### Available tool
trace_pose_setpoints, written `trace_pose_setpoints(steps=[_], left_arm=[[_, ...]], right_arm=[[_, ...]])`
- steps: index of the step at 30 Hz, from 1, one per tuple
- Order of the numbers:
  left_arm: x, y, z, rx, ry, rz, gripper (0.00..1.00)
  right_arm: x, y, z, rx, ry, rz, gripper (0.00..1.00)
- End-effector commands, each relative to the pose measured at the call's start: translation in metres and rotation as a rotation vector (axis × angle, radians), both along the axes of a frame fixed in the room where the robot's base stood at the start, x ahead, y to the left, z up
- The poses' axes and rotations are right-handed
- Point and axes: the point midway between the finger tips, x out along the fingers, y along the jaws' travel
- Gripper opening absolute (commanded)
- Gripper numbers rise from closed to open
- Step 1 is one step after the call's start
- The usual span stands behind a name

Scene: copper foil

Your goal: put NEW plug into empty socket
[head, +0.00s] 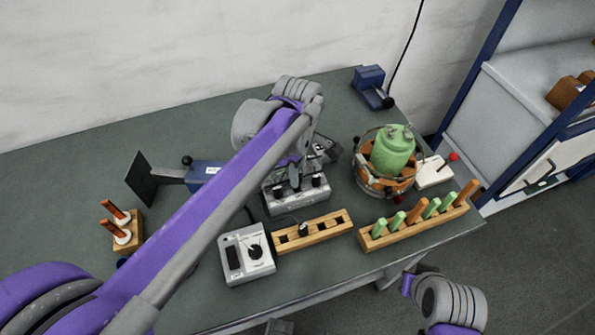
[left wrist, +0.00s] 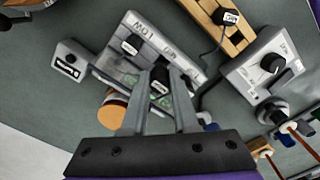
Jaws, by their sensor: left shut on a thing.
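My left gripper (left wrist: 160,78) is shut on a black plug (left wrist: 160,88) with a white label too small to read. It points down at the grey socket box (left wrist: 118,72), marked "MO1"; whether the plug is seated in a socket I cannot tell. Another black plug (left wrist: 130,45) stands in the box on the left. In the head view the left gripper (head: 294,178) is over the middle of the socket box (head: 300,205), with black plugs (head: 317,180) on either side of it. A further labelled black plug (left wrist: 231,17) stands in a wooden rack (head: 325,232).
A grey box with a black knob (head: 254,252) stands in front. A peg rack (head: 400,232) and a green vessel (head: 391,152) in a round stand are to the right. A block with orange-handled tools (head: 125,240) is at left.

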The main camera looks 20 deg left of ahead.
Motion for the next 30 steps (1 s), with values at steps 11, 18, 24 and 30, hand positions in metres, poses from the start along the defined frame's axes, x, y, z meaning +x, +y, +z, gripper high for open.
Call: trace_pose_setpoints(steps=[11,18,24,30], left_arm=[[-0.0015,0.0001,-0.005,0.0,0.0,0.0,0.0],[-0.002,0.0001,-0.0063,0.0,0.0,0.0,0.0],[-0.0019,0.0001,-0.0062,0.0,0.0,0.0,0.0],[-0.002,0.0001,-0.0085,0.0,0.0,0.0,0.0]], right_arm=[[-0.0007,0.0,-0.0027,0.0,0.001,0.0,0.0],[-0.0007,0.0,-0.003,0.0,0.001,0.0,0.0],[-0.0007,0.0,-0.003,0.0,0.001,0.0,0.0],[-0.0011,0.0,-0.0046,0.0,0.002,0.0,0.0]])
